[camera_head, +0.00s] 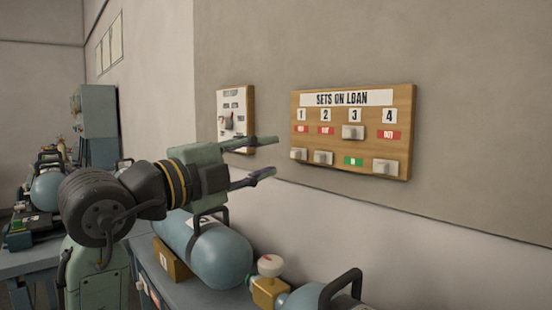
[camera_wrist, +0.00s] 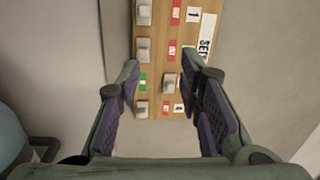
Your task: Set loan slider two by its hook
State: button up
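The SETS ON LOAN board (camera_head: 345,103) is wooden, on the wall, with columns 1 to 4. Loan slider two (camera_head: 323,157) is a pale block low in column 2, below a red label (camera_head: 326,130). In the wrist view the board appears turned sideways and slider two (camera_wrist: 142,50) shows just beyond the left fingertip, apparently not held. Sliders one (camera_head: 299,154) and four (camera_head: 386,167) are also low. Slider three (camera_head: 353,131) is up, above a green label (camera_head: 353,161). My gripper (camera_head: 275,156) is open and empty, pointing toward the board. I cannot make out a hook.
A smaller white panel with a knob (camera_head: 228,122) is on the wall behind my gripper. Below are a blue-grey cylinder (camera_head: 218,252), a valve with a round gauge (camera_head: 270,266) and a black handle (camera_head: 340,288). The wall right of the board is bare.

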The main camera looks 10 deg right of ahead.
aim_at(317, 158)
jog(key=shift+m+g, duration=0.8)
jog(key=shift+g, duration=0.1)
jog(key=x, duration=0.3)
jog(key=f+p+x, duration=0.1)
jog(key=x, duration=0.3)
jog(key=s+p+x, duration=0.1)
jog(key=x, duration=0.2)
jog(key=shift+w+d+f, duration=0.15)
jog(key=shift+w+d, duration=0.05)
jog(key=shift+d, duration=0.45)
jog(key=shift+w+d+f+p, duration=0.1)
jog(key=shift+w+d+p, duration=0.2)
jog(key=shift+w+d, duration=0.15)
jog(key=shift+c, duration=0.4)
grip_shut()
jog(key=shift+s, duration=0.1)
